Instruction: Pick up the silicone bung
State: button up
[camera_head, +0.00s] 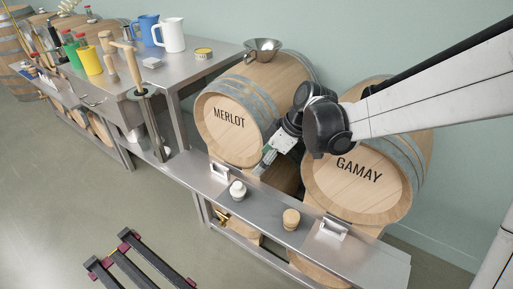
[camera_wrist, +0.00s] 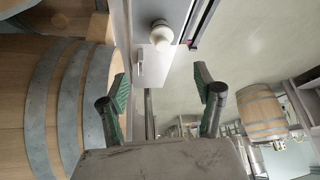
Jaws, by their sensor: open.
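The silicone bung, a pale white knob-shaped stopper (camera_head: 238,190), stands on the narrow steel shelf (camera_head: 262,206) in front of the barrels. It also shows near the top middle of the wrist view (camera_wrist: 161,34). My gripper (camera_head: 264,162) is in front of the barrels, up and to the right of the bung in the head view. In the wrist view its two green-padded fingers (camera_wrist: 162,88) are spread apart with nothing between them. The bung lies beyond the fingertips, apart from them.
A wooden bung (camera_head: 291,219) stands right of the white one on the shelf. Metal brackets (camera_head: 220,170) (camera_head: 333,229) flank them. The MERLOT barrel (camera_head: 225,135) and GAMAY barrel (camera_head: 355,195) lie behind. A steel funnel (camera_head: 263,48) tops the MERLOT barrel. A dark rack (camera_head: 150,262) is on the floor.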

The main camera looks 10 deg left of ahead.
aim_at(241, 185)
jog(key=shift+n+g, duration=0.3)
jog(key=shift+n, duration=0.2)
jog(key=b+x, duration=0.5)
jog(key=x, duration=1.2)
jog(key=shift+w+a+f, duration=0.1)
jog(key=shift+f, duration=0.05)
jog(key=shift+c, duration=0.3)
jog(key=c, duration=1.2)
